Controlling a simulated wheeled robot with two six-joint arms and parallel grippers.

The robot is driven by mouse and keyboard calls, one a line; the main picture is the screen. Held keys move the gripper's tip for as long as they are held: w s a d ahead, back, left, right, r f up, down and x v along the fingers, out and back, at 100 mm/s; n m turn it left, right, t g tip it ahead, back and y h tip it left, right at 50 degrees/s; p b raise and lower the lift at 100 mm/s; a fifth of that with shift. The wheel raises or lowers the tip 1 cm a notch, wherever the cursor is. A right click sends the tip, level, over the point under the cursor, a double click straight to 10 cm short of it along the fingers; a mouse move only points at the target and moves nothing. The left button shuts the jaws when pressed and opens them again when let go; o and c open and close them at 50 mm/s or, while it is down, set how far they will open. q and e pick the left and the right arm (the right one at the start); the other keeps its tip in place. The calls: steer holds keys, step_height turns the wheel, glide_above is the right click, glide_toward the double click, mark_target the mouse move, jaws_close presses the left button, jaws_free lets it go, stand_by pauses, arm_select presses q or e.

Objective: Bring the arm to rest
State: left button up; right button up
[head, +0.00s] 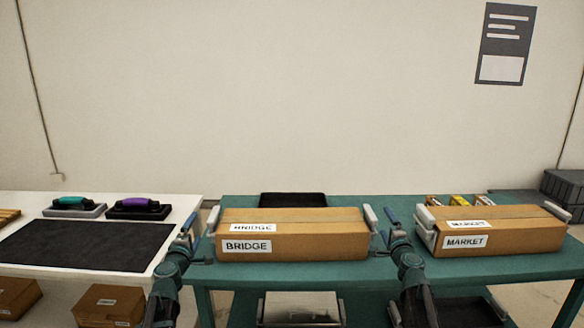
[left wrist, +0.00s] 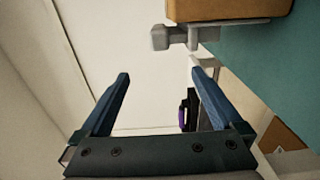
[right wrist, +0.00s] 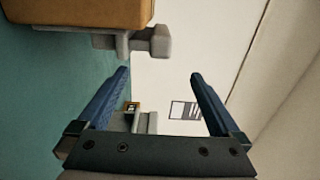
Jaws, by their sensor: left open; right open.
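My left gripper (head: 190,222) is open and empty, just left of the cardboard box labelled BRIDGE (head: 300,245). Its two blue fingers stand wide apart in the left wrist view (left wrist: 160,85), with nothing between them in its grasp. My right gripper (head: 391,217) is open and empty, between the BRIDGE box and the box labelled MARKET (head: 510,240). Its blue fingers are also apart in the right wrist view (right wrist: 158,85). The BRIDGE box stands on the green table between white end holders, the left one (head: 213,219) and the right one (head: 371,217).
The green table (head: 225,290) carries both boxes, a black tray (head: 293,199) and small packages (head: 460,200) behind. A white table (head: 25,203) at left holds a black mat (head: 85,245) and two handled items, teal (head: 72,205) and purple (head: 138,207). Cartons (head: 108,303) stand below.

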arm_select(q)
steer(key=w, duration=1.2)
steer(key=shift+d, duration=0.15)
arm_select(e)
steer(key=w, duration=0.8)
steer(key=shift+w+a, duration=0.2)
steer(key=shift+w, duration=0.05)
arm_select(q)
steer(key=shift+s, duration=0.1)
arm_select(e)
steer(key=shift+s, duration=0.1)
